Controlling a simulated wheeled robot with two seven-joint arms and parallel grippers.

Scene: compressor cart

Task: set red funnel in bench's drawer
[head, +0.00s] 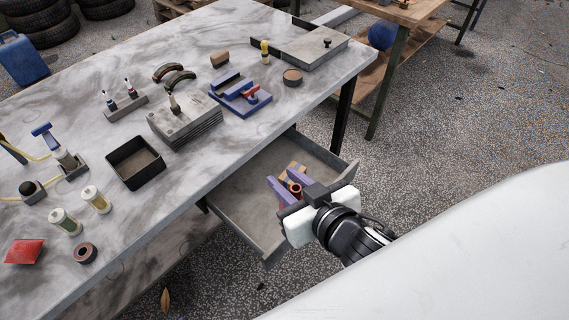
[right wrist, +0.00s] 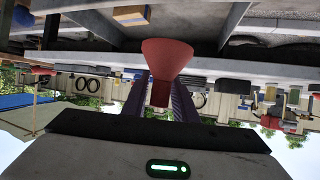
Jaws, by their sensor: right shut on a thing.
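The bench's drawer (head: 238,207) is pulled out from under the grey bench top. My right gripper (head: 286,186) is over the right part of the drawer, its purple fingers shut on the red funnel (head: 296,190). The funnel also shows in the right wrist view (right wrist: 166,62), between the fingers, its wide end toward the top of that upside-down picture. In the head view the gripper partly hides the funnel. I cannot tell whether the funnel touches the drawer floor. My left gripper is not in view.
A tan block (head: 299,169) lies in the drawer beyond the funnel; it also shows in the right wrist view (right wrist: 130,15). The drawer's left part is bare. The bench top (head: 300,105) above holds a black tray (head: 135,163), a blue vise (head: 240,97) and several other parts.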

